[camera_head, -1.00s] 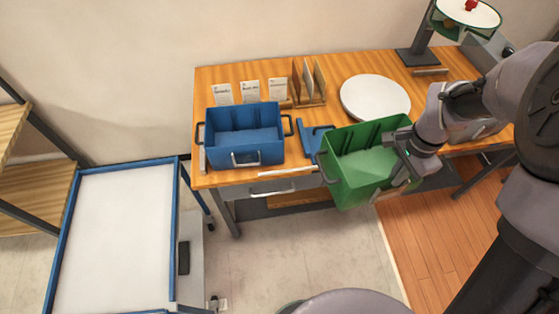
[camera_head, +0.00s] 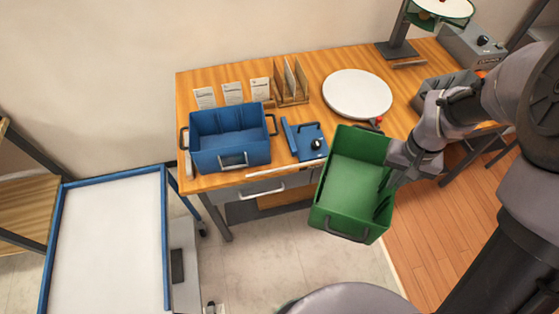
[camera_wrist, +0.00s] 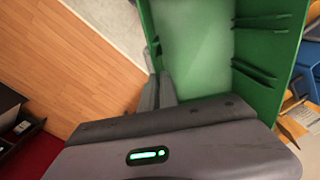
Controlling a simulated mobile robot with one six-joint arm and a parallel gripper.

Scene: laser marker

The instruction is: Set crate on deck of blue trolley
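A green crate (camera_head: 352,192) hangs in the air off the front edge of the workbench, its open top up and toward the camera. It looks empty, with ribbed inner walls and a dark handle at its near end. My gripper (camera_head: 392,174) is shut on the crate's right-hand wall. In the wrist view the crate (camera_wrist: 200,50) fills the upper middle, against the fingers of my gripper (camera_wrist: 158,92); their tips are partly hidden. The blue trolley (camera_head: 167,240) stands at the lower left, its pale, flat deck (camera_head: 105,240) bare inside a blue rim.
A blue crate (camera_head: 230,155) stands on the wooden workbench (camera_head: 300,92), near a blue fixture (camera_head: 310,142), a white round plate (camera_head: 357,94) and card holders. A wooden shelf (camera_head: 25,205) is left of the trolley. Open floor (camera_head: 265,255) lies between trolley and crate.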

